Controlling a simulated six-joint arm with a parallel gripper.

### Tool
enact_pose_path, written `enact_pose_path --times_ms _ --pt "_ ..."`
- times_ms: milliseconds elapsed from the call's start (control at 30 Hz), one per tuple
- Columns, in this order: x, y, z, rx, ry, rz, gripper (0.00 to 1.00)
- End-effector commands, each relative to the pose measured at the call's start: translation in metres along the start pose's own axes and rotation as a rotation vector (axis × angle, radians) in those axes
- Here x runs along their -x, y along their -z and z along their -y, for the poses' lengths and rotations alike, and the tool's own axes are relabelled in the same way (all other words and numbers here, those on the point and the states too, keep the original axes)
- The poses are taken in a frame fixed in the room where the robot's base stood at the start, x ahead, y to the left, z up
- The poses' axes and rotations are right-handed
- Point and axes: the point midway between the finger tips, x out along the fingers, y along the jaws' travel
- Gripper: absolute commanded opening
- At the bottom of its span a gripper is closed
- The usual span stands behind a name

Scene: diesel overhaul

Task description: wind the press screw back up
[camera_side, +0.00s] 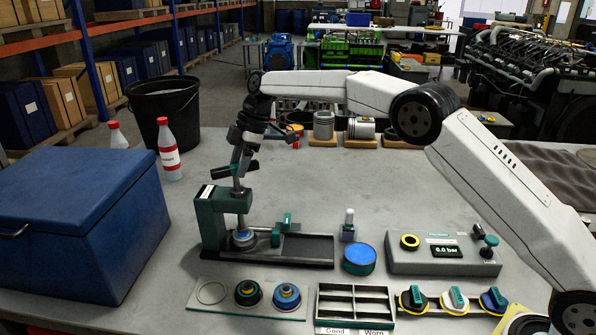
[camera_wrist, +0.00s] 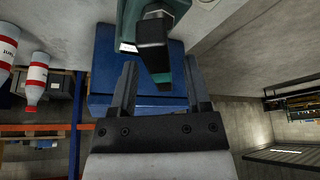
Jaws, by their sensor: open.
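The press (camera_side: 212,225) stands on the bench, a green frame on a dark base with an upright screw (camera_side: 236,188). Its crossbar has a green hub (camera_side: 229,171) and a black end (camera_side: 252,166). Under the frame, a round blue-topped part (camera_side: 242,238) sits at the foot of the screw. My gripper (camera_side: 242,150) points down at the crossbar. In the wrist view my gripper (camera_wrist: 160,65) is open, with the crossbar's black end (camera_wrist: 154,45) between or just beyond its fingertips. I cannot tell whether either finger touches it.
A large blue box (camera_side: 75,220), red-capped bottles (camera_side: 168,150) and a black bucket (camera_side: 165,105) stand left. Parts and a divided Good/Worn tray (camera_side: 355,290) line the front.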

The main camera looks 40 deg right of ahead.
Motion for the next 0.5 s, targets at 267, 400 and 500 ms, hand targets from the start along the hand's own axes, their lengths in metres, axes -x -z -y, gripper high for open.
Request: enact_pose_path --times_ms 267,400,500 --pt "0.019 0.008 0.0 0.0 -0.003 -0.001 0.62" --pt "0.03 0.013 -0.001 0.001 -0.003 0.0 0.62" --pt "0.038 0.016 -0.001 0.001 -0.002 0.0 0.62"
